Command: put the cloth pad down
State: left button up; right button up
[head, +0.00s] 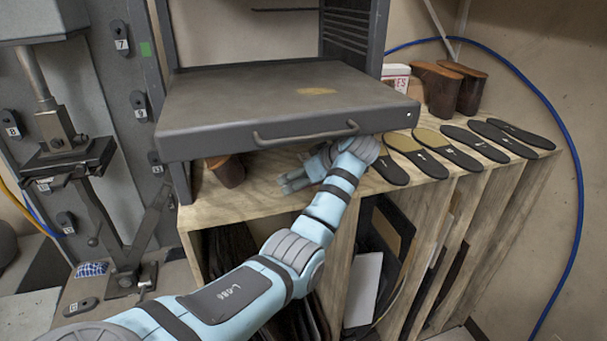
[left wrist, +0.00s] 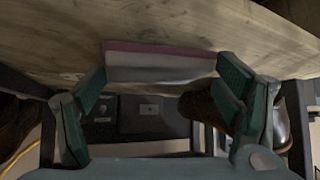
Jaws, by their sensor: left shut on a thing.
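The cloth pad (left wrist: 160,66), whitish with a pink-red edge, sits between the two green fingers of my left gripper (left wrist: 161,80) in the left wrist view. The fingers are shut on its two ends. The pad lies close against the wooden bench top (left wrist: 200,28); I cannot tell whether it touches. In the head view my left gripper (head: 292,182) is low over the bench top (head: 260,200), under the front edge of the dark metal tray, and I cannot make out the pad there. My right gripper is not in view.
The dark tray (head: 285,95) with a front handle overhangs my left gripper. A brown cup-like object (head: 227,171) stands left of the gripper. Several dark insoles (head: 473,143) lie to the right on the bench. Brown leather cylinders (head: 437,90) and a white box (head: 396,77) stand behind.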

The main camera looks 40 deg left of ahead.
pick_arm(q)
jog(key=shift+f, duration=0.2)
jog(key=o, duration=1.1)
jog(key=shift+d, duration=0.15)
jog(key=shift+c, duration=0.2)
jog(key=s+d+b, duration=0.2)
jog(key=d+b, duration=0.1)
jog(key=d, duration=0.9)
jog(key=shift+s+d+r+b, duration=0.3)
jog(key=shift+s+b, duration=0.1)
jog(key=shift+a, duration=0.1)
